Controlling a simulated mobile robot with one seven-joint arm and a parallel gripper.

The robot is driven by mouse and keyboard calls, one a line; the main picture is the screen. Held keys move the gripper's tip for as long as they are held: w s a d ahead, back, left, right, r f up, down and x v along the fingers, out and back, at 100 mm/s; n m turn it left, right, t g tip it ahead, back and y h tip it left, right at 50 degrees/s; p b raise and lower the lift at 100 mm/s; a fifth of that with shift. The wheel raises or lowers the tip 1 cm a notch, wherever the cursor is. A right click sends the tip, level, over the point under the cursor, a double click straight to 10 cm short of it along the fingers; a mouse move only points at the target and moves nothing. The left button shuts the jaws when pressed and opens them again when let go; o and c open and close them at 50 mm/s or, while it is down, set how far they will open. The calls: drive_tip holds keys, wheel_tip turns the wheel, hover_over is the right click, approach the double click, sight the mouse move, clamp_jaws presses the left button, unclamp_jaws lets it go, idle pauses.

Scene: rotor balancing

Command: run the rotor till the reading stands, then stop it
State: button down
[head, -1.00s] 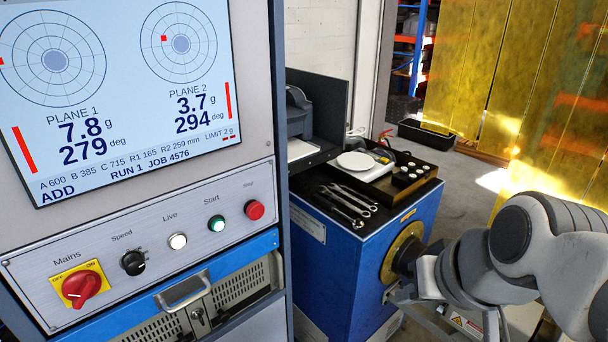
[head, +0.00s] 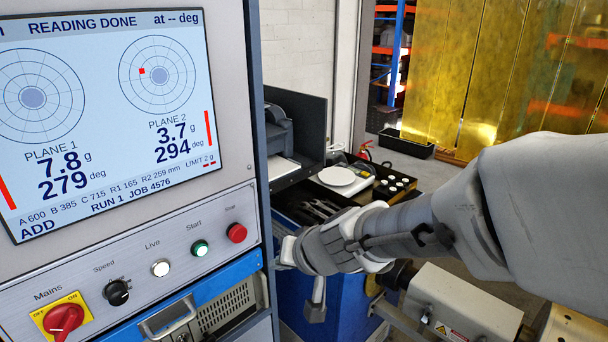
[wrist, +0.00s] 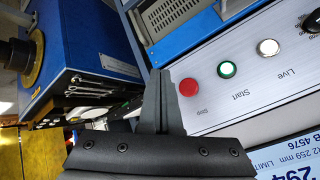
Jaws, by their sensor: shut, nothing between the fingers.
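The screen (head: 110,120) shows READING DONE, with plane 1 at 7.8 g, 279 deg and plane 2 at 3.7 g, 294 deg. On the panel below are the red Stop button (head: 236,233), the green Start button (head: 199,248) and the bright white Live lamp (head: 160,268). My gripper (wrist: 158,76) is shut and empty. In the wrist view its fingertips lie just left of the red Stop button (wrist: 188,87), apparently apart from it; the green Start button (wrist: 227,69) lies farther right. In the head view my gripper is right of the Stop button. I cannot make out the rotor.
The panel also has the Speed knob (head: 117,292) and the red Mains switch (head: 63,322). Behind my arm, the blue cabinet (wrist: 98,40) carries several wrenches and a white scale (head: 337,176). A drawer handle (head: 168,326) juts out below the panel.

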sight(242, 239)
drive_tip(key=w+a+p, duration=0.2)
drive_tip(key=w+a, duration=0.3)
drive_tip(key=a, duration=0.1)
drive_tip(key=shift+w+a, duration=0.45)
idle(2.0)
drive_tip(key=shift+w+a, duration=0.5)
drive_tip(key=shift+a, duration=0.05)
idle(0.8)
drive_tip(key=shift+s+d, duration=0.1)
drive_tip(key=shift+s+d+b, duration=0.4)
drive_tip(key=shift+s+d, duration=0.1)
drive_tip(key=shift+d, duration=0.15)
